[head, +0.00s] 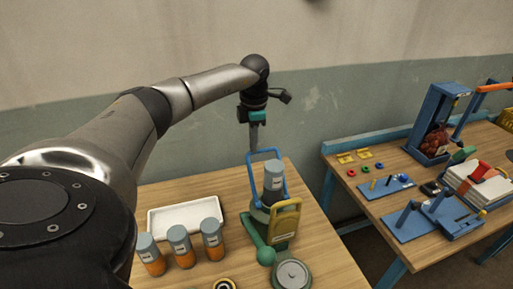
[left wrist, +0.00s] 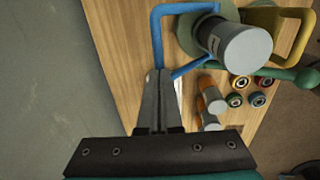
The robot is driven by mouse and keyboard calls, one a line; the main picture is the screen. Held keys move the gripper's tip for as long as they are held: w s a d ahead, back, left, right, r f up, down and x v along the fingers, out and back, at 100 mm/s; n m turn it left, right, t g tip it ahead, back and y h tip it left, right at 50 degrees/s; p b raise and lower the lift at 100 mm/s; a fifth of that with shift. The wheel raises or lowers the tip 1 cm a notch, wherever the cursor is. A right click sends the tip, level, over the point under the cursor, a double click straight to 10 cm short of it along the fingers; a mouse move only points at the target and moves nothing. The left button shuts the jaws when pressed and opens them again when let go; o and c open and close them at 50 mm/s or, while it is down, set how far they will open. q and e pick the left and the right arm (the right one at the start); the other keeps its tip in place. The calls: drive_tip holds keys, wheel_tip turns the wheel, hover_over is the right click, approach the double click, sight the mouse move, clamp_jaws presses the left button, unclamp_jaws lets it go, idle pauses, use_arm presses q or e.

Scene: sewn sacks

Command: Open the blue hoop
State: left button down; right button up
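The blue hoop (head: 282,172) is a thin bent bar standing up around a grey-topped cylinder (head: 273,177) on a green stand. A yellow frame (head: 285,220) stands on the near side of the same stand. My left gripper (head: 254,150) comes down from above at the hoop's upper left corner. In the left wrist view the closed-up fingertips (left wrist: 161,74) meet the blue hoop (left wrist: 156,35) and hide its corner. The fingers look shut on the bar. My right gripper is in neither view.
A white tray (head: 186,217) and several grey-capped orange jars (head: 180,246) stand left of the stand. A grey round disc (head: 291,274) lies in front. A second table (head: 372,211) with blue fixtures stands to the right, across a gap. The wall is close behind.

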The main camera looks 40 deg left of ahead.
use_arm(q)
drive_tip(key=c, duration=0.9)
unclamp_jaws()
drive_tip(key=shift+o, duration=0.2)
wheel_tip(320, 180, up, 15)
drive_tip(key=shift+s+d, duration=0.2)
drive_tip(key=shift+d, duration=0.2)
drive_tip(key=shift+r, duration=0.1)
